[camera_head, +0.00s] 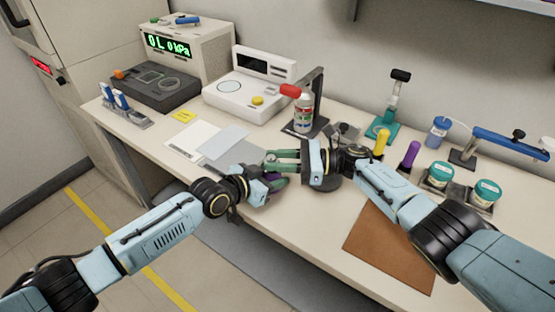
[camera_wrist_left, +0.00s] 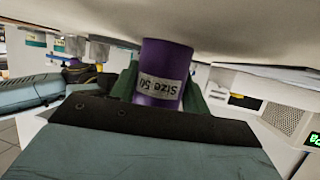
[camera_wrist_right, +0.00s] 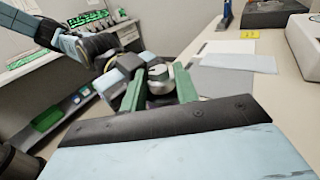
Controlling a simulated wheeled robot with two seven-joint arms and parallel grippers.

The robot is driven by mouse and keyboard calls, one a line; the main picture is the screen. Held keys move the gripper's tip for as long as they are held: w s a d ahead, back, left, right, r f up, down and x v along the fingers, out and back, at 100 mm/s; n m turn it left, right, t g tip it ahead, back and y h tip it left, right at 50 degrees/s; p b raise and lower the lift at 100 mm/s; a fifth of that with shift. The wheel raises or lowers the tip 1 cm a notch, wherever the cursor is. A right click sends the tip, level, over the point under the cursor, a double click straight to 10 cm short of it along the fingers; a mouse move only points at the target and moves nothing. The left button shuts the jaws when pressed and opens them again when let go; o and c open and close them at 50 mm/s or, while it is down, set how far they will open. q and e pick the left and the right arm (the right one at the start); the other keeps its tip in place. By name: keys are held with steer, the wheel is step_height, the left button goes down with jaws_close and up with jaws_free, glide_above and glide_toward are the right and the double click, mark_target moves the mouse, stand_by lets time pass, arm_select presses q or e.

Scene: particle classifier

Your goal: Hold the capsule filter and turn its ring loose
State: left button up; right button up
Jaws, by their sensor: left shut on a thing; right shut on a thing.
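The capsule filter shows in the left wrist view as a purple cylinder (camera_wrist_left: 165,57) with a white "Size 50" label, upside down in that picture. In the head view only a bit of its purple body (camera_head: 271,176) shows between the grippers, near the table's front edge. My left gripper (camera_head: 277,181) is shut on the purple body, with its green fingers on both sides. My right gripper (camera_head: 270,160) is shut on the filter's grey, round upper end (camera_wrist_right: 157,74), just above the left gripper. Where the ring meets the body is hidden by the fingers.
A grey plate (camera_head: 240,155) and white sheets (camera_head: 195,138) lie behind the grippers. A brown mat (camera_head: 385,250) lies at right, under my right arm. Teal-lidded jars (camera_head: 440,173) stand farther right.

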steer(key=shift+f, duration=0.2)
steer(key=o, duration=0.7)
steer(key=shift+r, duration=0.1)
steer(key=shift+d, duration=0.1)
steer(key=d, duration=0.7)
steer(key=shift+s+d, duration=0.2)
steer(key=shift+s, duration=0.05)
